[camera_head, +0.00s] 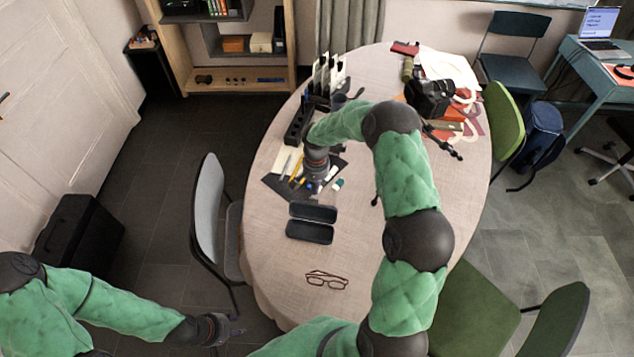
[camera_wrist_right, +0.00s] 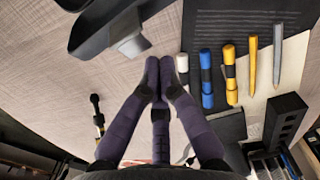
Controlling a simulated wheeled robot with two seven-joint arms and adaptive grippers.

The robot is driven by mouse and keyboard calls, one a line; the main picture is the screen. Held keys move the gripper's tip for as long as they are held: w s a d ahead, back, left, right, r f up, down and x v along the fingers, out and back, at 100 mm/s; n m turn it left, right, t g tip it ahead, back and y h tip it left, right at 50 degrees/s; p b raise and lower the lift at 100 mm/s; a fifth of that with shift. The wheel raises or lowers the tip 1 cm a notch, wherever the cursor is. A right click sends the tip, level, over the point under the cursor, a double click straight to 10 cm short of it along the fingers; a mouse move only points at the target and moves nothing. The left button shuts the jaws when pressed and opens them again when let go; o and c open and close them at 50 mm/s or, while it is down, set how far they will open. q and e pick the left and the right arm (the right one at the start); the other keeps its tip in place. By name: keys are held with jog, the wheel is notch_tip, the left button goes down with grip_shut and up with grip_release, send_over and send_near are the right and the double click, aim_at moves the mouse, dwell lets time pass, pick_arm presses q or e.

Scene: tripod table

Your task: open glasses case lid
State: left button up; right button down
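The black glasses case lies on the table in the head view, with two dark long halves side by side: the far half (camera_head: 313,212) and the near half (camera_head: 309,232). It looks open. In the right wrist view part of the case (camera_wrist_right: 95,35) shows at the upper left, with a grey piece at its edge. My right gripper (camera_wrist_right: 158,62) has its purple fingertips together, close to that grey piece; I see nothing between them. Contact is unclear. In the head view my arm partly hides this gripper. My left gripper (camera_head: 228,330) hangs low left of the table, its fingers too small to read.
Eyeglasses (camera_head: 326,280) lie on the near part of the table (camera_head: 275,262). Pens and markers (camera_wrist_right: 207,78) lie on a dark sheet beside the right gripper. A black organizer (camera_wrist_right: 285,122) is close by. A grey chair (camera_head: 208,205) stands left of the table.

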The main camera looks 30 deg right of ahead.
aim_at(313, 199)
jog(key=shift+s+r, duration=0.1)
jog(key=shift+s, duration=0.05)
jog(key=shift+s+a+r, duration=1)
jog(key=shift+s+a, duration=0.15)
jog(key=shift+s+a+r, duration=0.15)
jog(key=shift+s+a, duration=0.15)
jog(key=shift+s, duration=0.1)
jog(key=shift+r, duration=0.1)
notch_tip(313, 199, up, 12)
jog(key=shift+w+d, duration=0.15)
jog(key=shift+w, duration=0.1)
